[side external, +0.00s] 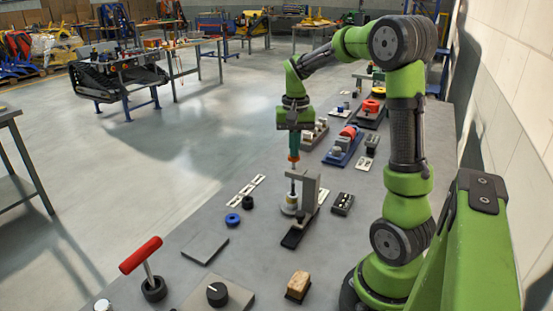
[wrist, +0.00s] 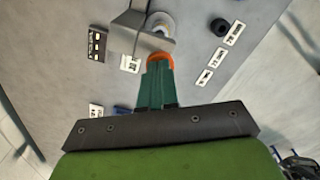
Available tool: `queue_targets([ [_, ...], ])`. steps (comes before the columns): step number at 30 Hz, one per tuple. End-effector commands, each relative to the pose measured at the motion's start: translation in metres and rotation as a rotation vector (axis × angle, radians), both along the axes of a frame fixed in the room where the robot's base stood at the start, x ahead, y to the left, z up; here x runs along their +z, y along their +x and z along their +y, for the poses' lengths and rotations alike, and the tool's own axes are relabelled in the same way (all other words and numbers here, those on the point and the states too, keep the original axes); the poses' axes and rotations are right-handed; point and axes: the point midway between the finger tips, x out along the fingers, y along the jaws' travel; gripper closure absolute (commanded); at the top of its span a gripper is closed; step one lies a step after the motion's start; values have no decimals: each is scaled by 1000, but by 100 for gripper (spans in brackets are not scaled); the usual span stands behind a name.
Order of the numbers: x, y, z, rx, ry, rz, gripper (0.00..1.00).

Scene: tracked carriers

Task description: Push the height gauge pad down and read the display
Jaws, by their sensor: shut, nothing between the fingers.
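The height gauge (side external: 309,192) stands on the bench as a grey upright with a bracket on a dark base. A pale round pad (side external: 290,204) sits low under the bracket, with a thin rod above it. My gripper (side external: 293,158) is shut and empty, pointing down just above the top of the rod; I cannot tell whether it touches. In the wrist view, the orange tips of my gripper (wrist: 158,58) overlap the edge of the grey bracket (wrist: 150,42), with the round pad (wrist: 163,20) partly showing beyond. I cannot make out a display reading.
A white label (wrist: 130,63) and a dark block (side external: 342,204) lie beside the gauge. A blue ring (side external: 233,219) and white cards (side external: 247,190) lie to its left. A red-handled lever (side external: 142,256), a knob plate (side external: 217,293) and a wooden block (side external: 298,286) stand nearer the camera.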

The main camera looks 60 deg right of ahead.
Motion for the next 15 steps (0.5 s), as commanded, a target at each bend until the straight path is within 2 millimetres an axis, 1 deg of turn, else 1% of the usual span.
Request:
queue_targets([
  [11,-1,0,0,0,1,3,100],
  [15,3,0,0,0,0,1,100],
])
